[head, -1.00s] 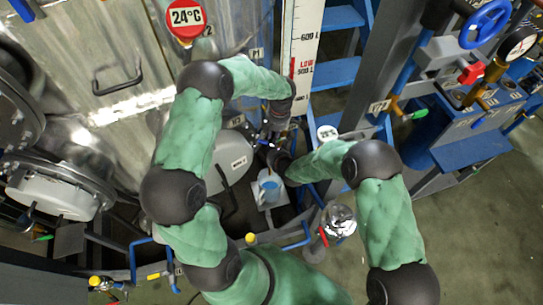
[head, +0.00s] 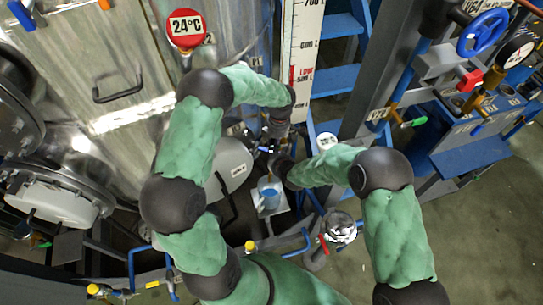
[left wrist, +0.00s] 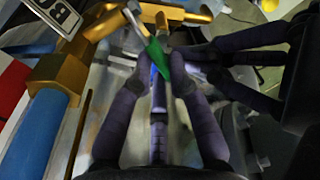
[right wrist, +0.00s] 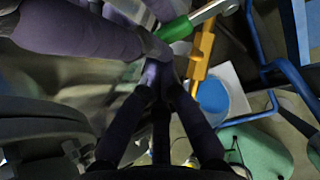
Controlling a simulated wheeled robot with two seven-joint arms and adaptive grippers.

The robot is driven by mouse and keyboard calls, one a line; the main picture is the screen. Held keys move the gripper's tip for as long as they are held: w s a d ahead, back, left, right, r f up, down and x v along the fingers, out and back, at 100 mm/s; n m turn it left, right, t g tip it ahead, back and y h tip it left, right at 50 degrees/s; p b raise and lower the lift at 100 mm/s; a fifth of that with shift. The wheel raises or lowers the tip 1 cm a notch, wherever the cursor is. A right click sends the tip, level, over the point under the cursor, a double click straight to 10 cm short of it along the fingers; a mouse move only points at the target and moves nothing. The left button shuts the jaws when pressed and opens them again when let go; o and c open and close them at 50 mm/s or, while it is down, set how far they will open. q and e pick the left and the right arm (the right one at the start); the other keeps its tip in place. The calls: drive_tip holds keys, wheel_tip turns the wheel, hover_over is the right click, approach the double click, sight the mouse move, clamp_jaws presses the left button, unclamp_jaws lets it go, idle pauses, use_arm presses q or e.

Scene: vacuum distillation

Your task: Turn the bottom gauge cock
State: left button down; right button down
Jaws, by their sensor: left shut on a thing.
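The bottom gauge cock has a green handle (left wrist: 172,68) on a metal lever beside brass fittings (left wrist: 65,75) in the left wrist view. My left gripper (left wrist: 160,62) is shut on this handle. The handle also shows in the right wrist view (right wrist: 174,29), with left gripper fingers against it. My right gripper (right wrist: 160,84) has its fingertips drawn together just beside the handle and the left fingers; I see no thing clearly held in it. In the head view both grippers meet below the level scale (head: 304,50), and the cock is mostly hidden by my arms.
A blue bucket (head: 269,197) stands on a pale plate below the grippers. A blue pipe (right wrist: 263,45) runs close by in the right wrist view. A blue handwheel (head: 483,33) and blue steps (head: 335,80) lie to the right. Open floor (head: 480,230) is at the lower right.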

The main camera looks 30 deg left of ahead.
use_arm(q)
drive_tip(key=c, duration=1.2)
unclamp_jaws()
